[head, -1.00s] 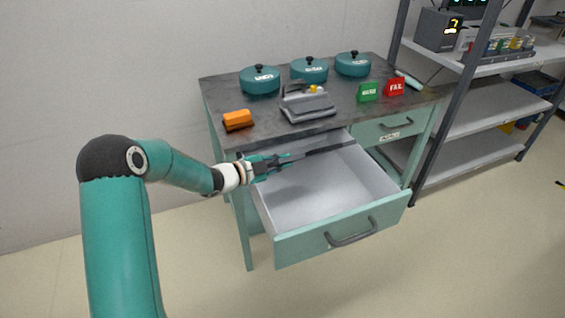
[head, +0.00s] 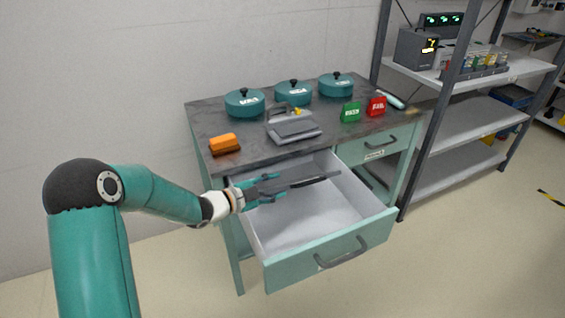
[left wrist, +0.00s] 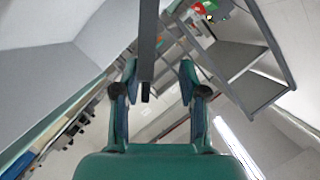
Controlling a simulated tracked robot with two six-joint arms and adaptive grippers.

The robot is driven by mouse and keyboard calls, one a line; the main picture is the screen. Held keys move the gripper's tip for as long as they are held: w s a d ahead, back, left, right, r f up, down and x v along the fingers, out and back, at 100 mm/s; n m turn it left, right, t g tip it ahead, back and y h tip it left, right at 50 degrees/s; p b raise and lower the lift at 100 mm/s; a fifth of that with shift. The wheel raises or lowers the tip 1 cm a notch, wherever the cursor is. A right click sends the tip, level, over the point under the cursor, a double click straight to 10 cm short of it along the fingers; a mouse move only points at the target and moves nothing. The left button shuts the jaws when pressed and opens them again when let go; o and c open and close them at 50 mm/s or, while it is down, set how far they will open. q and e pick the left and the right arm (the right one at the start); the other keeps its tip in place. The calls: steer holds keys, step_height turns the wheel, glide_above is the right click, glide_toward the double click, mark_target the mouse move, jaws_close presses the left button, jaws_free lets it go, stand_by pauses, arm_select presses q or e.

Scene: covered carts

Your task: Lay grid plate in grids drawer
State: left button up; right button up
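The grid plate (head: 312,182) shows edge-on as a thin dark strip over the back of the open drawer (head: 300,268). The drawer is pale inside and otherwise looks empty. My left gripper (head: 279,187) is over the drawer's left side, at the plate's near end. In the left wrist view its fingers (left wrist: 160,76) are spread apart. The plate (left wrist: 148,40) runs between them as a dark bar, nearer the left finger, with a clear gap on the right. I cannot tell whether the plate touches the drawer. My right gripper is not in view.
The dark cart top (head: 240,165) above the drawer holds several teal lidded pots (head: 245,104), a grey device (head: 293,130), an orange block (head: 225,143), and green (head: 350,112) and red (head: 376,106) signs. A shelf rack (head: 460,125) stands at right. Floor in front is clear.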

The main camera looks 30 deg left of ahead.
arm_select(q)
steer(key=s+d+r+p, duration=0.2)
steer(key=r+p, duration=0.3)
steer(key=r, duration=0.1)
steer(key=s+d+r+p, duration=0.2)
steer(key=d+r+p, duration=0.1)
steer(key=r+p, duration=0.2)
step_height(320, 180, up, 2)
steer(key=shift+p, duration=0.3)
steer(key=shift+s+d+f, duration=0.1)
